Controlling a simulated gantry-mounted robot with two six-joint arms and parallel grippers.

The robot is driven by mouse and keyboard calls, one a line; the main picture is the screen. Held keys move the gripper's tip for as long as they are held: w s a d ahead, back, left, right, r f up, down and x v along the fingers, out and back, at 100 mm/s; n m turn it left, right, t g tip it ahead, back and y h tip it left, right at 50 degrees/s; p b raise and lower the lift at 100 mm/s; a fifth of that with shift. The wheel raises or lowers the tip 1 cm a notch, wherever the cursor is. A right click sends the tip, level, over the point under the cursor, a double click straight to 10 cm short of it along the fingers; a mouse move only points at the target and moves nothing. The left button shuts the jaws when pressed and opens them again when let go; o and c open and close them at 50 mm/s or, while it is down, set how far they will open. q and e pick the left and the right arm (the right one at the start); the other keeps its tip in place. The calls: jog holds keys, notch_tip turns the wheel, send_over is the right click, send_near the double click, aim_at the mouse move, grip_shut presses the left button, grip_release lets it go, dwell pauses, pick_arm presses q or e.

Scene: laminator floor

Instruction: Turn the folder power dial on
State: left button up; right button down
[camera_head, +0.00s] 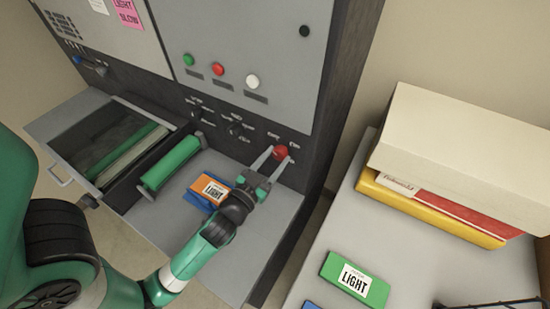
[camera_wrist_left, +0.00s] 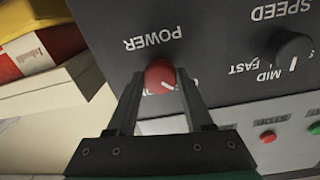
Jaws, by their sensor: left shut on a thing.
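The red power dial (camera_head: 281,152) sits at the right end of the dark panel strip on the machine. In the left wrist view the dial (camera_wrist_left: 160,75) lies under an upside-down POWER label, with a short white mark toward its lower right edge. Letters beside it are partly hidden by a finger. My left gripper (camera_head: 271,159) reaches the dial from the front; its two fingers (camera_wrist_left: 160,83) straddle the dial and are shut on it. My right gripper is in neither view.
A black speed dial (camera_wrist_left: 292,47) is beside the power dial. Green, red and white buttons (camera_head: 218,70) are on the grey panel above. Below is a tray with a green roller (camera_head: 171,163) and an orange LIGHT card (camera_head: 209,190). Boxes (camera_head: 460,145) stand on the right table.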

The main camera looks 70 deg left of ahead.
pick_arm(q)
grip_shut()
jog(key=m+p, duration=0.2)
jog(key=m, duration=0.1)
jog(key=shift+r+m, duration=0.2)
jog(key=shift+m, duration=0.1)
jog(key=m+p, duration=0.2)
jog(key=m, duration=0.2)
jog(key=shift+m, duration=0.3)
jog(key=m+p, duration=0.2)
jog(key=m, duration=0.3)
jog(key=shift+g, duration=0.3)
jog(key=shift+m+p, duration=0.8)
jog(key=shift+m, duration=1.4)
